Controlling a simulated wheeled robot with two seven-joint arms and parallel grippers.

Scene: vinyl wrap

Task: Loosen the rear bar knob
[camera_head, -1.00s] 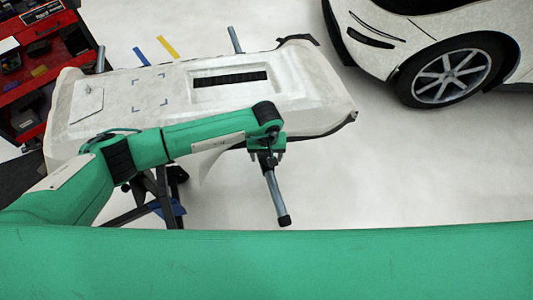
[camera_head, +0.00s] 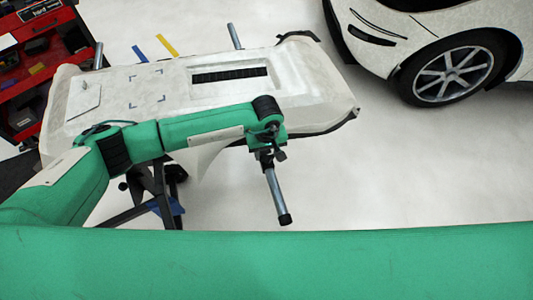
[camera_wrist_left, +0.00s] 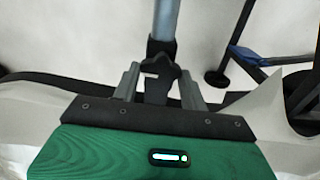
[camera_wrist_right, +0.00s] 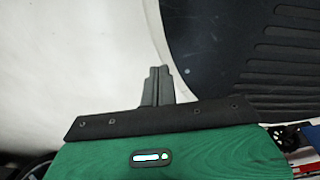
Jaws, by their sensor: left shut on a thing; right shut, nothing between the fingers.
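The black knob (camera_wrist_left: 160,82) sits at the base of a grey metal bar (camera_wrist_left: 165,22) in the left wrist view. My left gripper (camera_wrist_left: 160,84) has one finger on each side of the knob and is shut on it. In the head view my left gripper (camera_head: 266,148) is at the near edge of the white panel (camera_head: 110,115), and the bar (camera_head: 274,190) sticks out below it with a black end cap. The knob is mostly hidden there by the gripper. My right gripper (camera_wrist_right: 158,74) is shut and empty; it shows only in the right wrist view.
A dark stand (camera_head: 150,190) carries the panel. Two other bar ends stick up at its far side. A red tool cart (camera_head: 30,50) stands at the left and a white car (camera_head: 400,40) at the upper right. The floor right of the panel is clear.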

